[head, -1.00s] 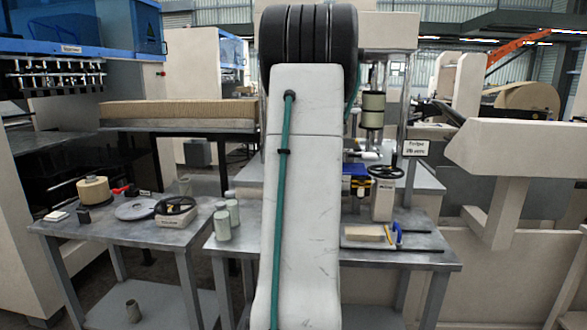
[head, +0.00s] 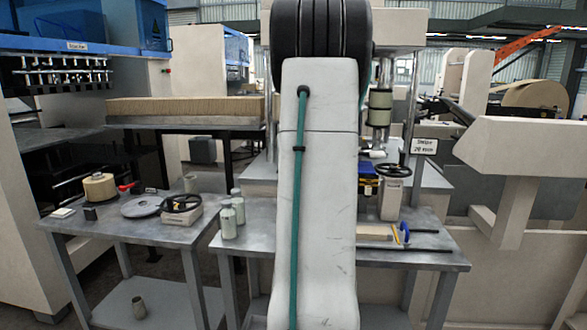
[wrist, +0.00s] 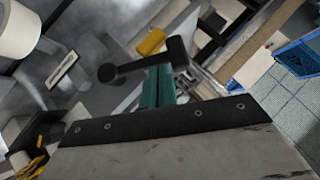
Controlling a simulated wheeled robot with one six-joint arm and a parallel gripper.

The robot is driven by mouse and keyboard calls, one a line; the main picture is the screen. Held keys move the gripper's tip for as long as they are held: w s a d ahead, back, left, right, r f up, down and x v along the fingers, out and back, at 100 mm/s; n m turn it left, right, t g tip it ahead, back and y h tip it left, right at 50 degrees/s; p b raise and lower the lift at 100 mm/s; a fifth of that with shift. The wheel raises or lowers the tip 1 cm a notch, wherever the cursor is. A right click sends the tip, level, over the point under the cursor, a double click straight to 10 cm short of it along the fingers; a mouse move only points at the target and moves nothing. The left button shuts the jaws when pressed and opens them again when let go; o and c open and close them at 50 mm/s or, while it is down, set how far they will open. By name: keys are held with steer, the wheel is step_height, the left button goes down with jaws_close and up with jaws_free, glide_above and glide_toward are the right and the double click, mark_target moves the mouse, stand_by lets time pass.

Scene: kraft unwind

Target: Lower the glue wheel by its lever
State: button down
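In the wrist view a black lever (wrist: 135,67) with a round black knob (wrist: 107,73) crosses just beyond my gripper (wrist: 152,72). Its other end meets a dark joint beside a yellow part (wrist: 151,42). Two teal fingers lie close side by side under the lever bar. Whether they touch or grip it I cannot tell. In the head view my own arm hides my gripper and the lever. Cream rollers on an upright post (head: 380,105) stand right of my arm. I cannot make out which part is the glue wheel.
A left table (head: 140,235) holds a tan roll (head: 99,186), a handwheel (head: 180,205) and a grey disc. A middle table (head: 430,258) holds bottles (head: 229,220), a box and another handwheel (head: 394,171). A beige machine frame (head: 520,145) stands at right.

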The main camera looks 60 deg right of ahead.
steer(key=d+r+v, duration=0.2)
steer(key=v, duration=1)
steer(key=shift+a+r, duration=0.15)
steer(key=shift+r, duration=0.2)
steer(key=shift+s, duration=0.15)
